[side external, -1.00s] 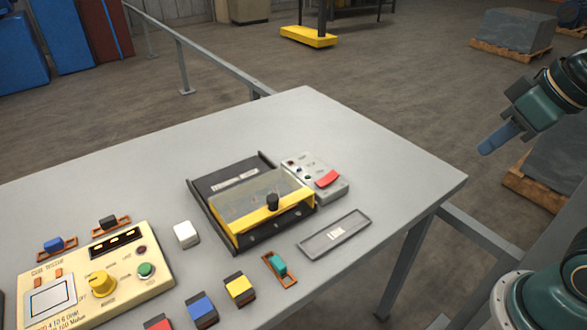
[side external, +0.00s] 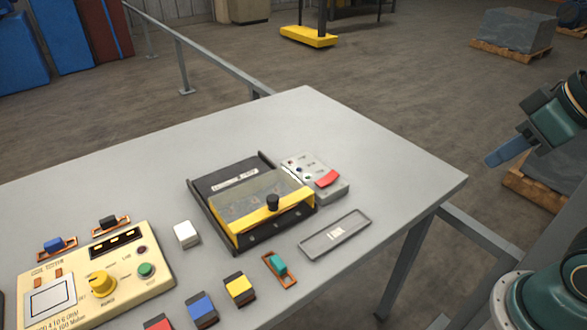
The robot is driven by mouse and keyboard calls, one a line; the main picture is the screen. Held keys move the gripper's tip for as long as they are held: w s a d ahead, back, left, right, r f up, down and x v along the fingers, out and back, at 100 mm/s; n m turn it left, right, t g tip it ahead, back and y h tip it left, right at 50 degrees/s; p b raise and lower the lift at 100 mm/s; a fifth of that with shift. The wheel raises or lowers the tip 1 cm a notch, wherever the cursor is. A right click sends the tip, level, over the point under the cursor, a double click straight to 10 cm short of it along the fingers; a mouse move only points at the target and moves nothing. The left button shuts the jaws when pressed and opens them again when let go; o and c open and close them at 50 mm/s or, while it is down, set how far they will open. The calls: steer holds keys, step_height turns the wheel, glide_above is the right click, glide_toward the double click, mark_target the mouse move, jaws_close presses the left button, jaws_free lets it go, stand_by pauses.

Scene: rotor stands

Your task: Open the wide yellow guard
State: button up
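The wide yellow guard (side external: 258,219) is a clear panel with a yellow front bar and a black knob (side external: 273,203) on it. It lies down over a dark housing (side external: 220,181) in the middle of the table and looks closed. My gripper (side external: 492,160) hangs at the right, beyond the table's right edge and well apart from the guard. Its blue fingers show edge-on, so I cannot tell whether they are open or shut. Nothing is seen held in it.
A grey control box (side external: 314,177) with a red rocker stands right of the housing. A shallow grey tray (side external: 336,234) lies in front. A cream tester panel (side external: 92,275), a white block (side external: 186,234) and several coloured blocks stand left and in front. The table's back right (side external: 370,145) is clear.

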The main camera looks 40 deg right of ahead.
steer(key=o, duration=0.3)
steer(key=shift+w+r, duration=0.15)
steer(key=shift+o, duration=0.9)
steer(key=shift+w+a+r, duration=0.1)
steer(key=shift+w+r, duration=0.05)
steer(key=shift+w, duration=0.05)
steer(key=w+a+r+g, duration=0.2)
steer(key=w+a+r, duration=0.15)
steer(key=w, duration=0.45)
steer(key=n+g, duration=0.3)
steer(key=g, duration=0.1)
glide_above(273, 197)
step_height(273, 197, down, 7)
steer(key=shift+a+f, duration=0.1)
steer(key=shift+f, duration=0.15)
step_height(273, 197, down, 14)
steer(key=shift+r, duration=0.2)
